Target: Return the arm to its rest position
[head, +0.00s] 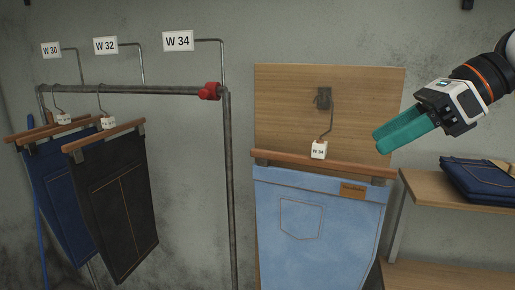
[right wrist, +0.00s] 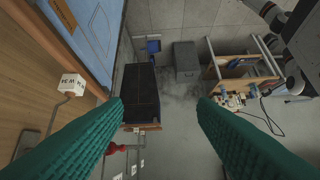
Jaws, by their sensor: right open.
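My right gripper (head: 384,140) is in the upper right of the head view, its teal fingers pointing left and down. In the right wrist view, its two fingers (right wrist: 160,106) are wide apart with nothing between them. Light-blue jeans (head: 318,235) hang below a wooden hanger (head: 325,166) on the hook of a wooden board (head: 282,105). A white W 34 tag (head: 319,149) sits at the hanger's neck; it also shows in the right wrist view (right wrist: 72,85). The gripper is right of the hook, apart from the hanger. My left gripper is not seen.
A metal rail (head: 130,89) with a red clamp (head: 209,91) holds dark jeans (head: 118,215) and blue jeans (head: 65,190) at left, under size signs. A wooden shelf (head: 450,188) with folded jeans (head: 478,180) stands at right, below my right gripper.

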